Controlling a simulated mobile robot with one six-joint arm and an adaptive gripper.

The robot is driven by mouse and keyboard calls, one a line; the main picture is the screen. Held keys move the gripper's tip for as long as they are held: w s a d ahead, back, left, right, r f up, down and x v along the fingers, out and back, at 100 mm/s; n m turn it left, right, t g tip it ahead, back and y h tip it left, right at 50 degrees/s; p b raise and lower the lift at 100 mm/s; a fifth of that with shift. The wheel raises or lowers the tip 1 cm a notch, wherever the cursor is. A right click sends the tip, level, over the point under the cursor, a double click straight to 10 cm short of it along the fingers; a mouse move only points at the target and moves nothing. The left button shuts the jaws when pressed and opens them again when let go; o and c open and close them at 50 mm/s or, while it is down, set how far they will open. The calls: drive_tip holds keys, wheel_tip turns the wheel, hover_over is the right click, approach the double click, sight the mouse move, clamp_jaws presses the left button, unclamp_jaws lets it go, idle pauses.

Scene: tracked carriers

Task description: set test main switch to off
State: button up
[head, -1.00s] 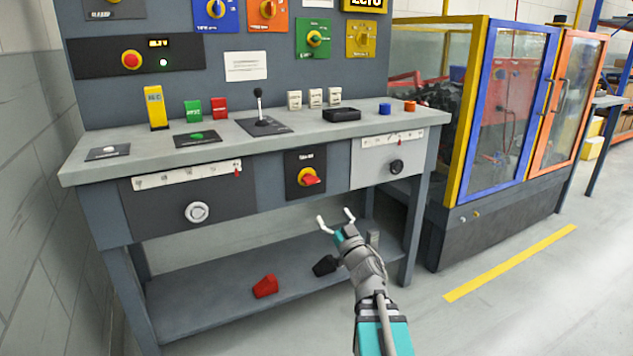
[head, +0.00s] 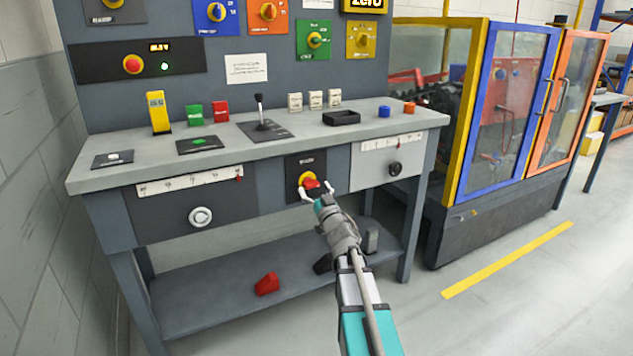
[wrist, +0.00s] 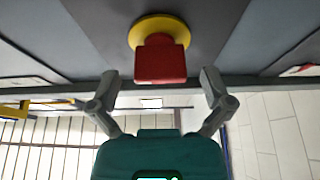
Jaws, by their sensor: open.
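A red rotary switch handle (head: 310,182) on a yellow disc sits in a dark panel (head: 306,163) on the front of the bench, between two drawers. In the wrist view the red handle (wrist: 161,60) stands out from its yellow disc (wrist: 159,30). My gripper (head: 318,193) is open just in front of the handle. In the wrist view my two fingertips (wrist: 160,88) lie left and right of the handle, with a gap on each side. The label above the switch is too small to read.
The bench top (head: 330,140) overhangs the switch panel. A lower shelf (head: 215,295) carries a red block (head: 267,284) and dark objects. A glazed enclosure with a blue-framed door (head: 500,105) stands to the right. Floor in front is clear.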

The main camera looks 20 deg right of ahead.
drive_tip(key=shift+w+r, duration=0.2)
drive_tip(key=shift+w, duration=0.25)
drive_tip(key=shift+c, duration=0.3)
drive_tip(key=c, duration=1.1)
drive_tip(key=shift+o, duration=0.4)
drive_tip(key=shift+w+d, duration=0.1)
drive_tip(key=shift+d, duration=0.2)
drive_tip(key=shift+a, duration=0.1)
drive_tip(key=shift+c, duration=0.3)
drive_tip(key=shift+a, duration=0.1)
